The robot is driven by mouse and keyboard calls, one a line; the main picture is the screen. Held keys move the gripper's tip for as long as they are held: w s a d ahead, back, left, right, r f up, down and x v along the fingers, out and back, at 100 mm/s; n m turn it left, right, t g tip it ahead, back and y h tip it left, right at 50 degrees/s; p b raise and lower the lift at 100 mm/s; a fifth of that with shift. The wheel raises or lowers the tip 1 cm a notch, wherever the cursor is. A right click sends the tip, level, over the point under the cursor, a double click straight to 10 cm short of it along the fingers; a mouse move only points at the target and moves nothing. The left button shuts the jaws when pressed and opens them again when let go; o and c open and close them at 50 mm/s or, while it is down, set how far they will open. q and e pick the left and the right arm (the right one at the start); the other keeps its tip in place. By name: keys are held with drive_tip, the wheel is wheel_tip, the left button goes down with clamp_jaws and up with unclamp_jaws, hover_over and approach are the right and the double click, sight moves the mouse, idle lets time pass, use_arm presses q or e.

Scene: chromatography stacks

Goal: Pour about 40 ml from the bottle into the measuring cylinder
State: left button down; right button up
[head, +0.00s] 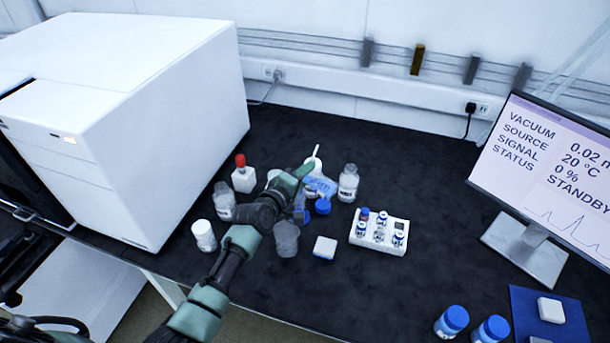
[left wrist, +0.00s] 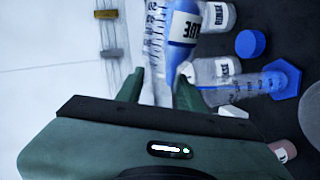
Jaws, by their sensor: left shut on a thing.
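My left gripper (head: 303,178) is shut on the bottle (head: 322,187), a clear one with blue contents and a scale. In the left wrist view the bottle (left wrist: 186,28) shows past my fingers, with part of its label, "LUE". It is tipped far over, near lying on its side. The measuring cylinder (left wrist: 228,93) is clear with a scale and a blue base, and stands upright close by. Its upper end is near one finger and partly hidden. In the head view my gripper hides most of it. I cannot tell its liquid level. My right gripper is not in view.
A loose blue cap (head: 323,207), a labelled clear bottle (head: 348,183), a beaker (head: 286,238), a red-topped bottle (head: 243,178) and a white-lidded jar (head: 204,236) crowd around. A white vial rack (head: 366,240) stands right. The back right bench is clear up to the monitor (head: 525,235).

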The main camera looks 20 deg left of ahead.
use_arm(q)
drive_tip(key=shift+a+n+p, duration=0.1)
drive_tip(key=shift+n+p, duration=0.2)
drive_tip(key=shift+p, duration=0.15)
idle(4.0)
idle(0.9)
drive_tip(key=shift+r+p, duration=0.2)
drive_tip(key=shift+p, duration=0.1)
drive_tip(key=shift+r+m+p, duration=0.2)
drive_tip(key=shift+m+p, duration=0.25)
drive_tip(key=shift+m, duration=0.15)
drive_tip(key=shift+d+m+p, duration=0.3)
drive_tip(key=shift+m, duration=0.1)
drive_tip(key=shift+s+d+r+m+t+y+p, duration=0.15)
drive_tip(key=shift+r+m+y+p, duration=0.2)
drive_tip(key=shift+m+p, duration=0.2)
drive_tip(key=shift+d+r+m+t+y+p, duration=0.15)
drive_tip(key=shift+r+m+y+p, duration=0.1)
drive_tip(key=shift+r+m+p, duration=0.25)
drive_tip(key=shift+m, duration=0.25)
drive_tip(key=shift+a, duration=0.1)
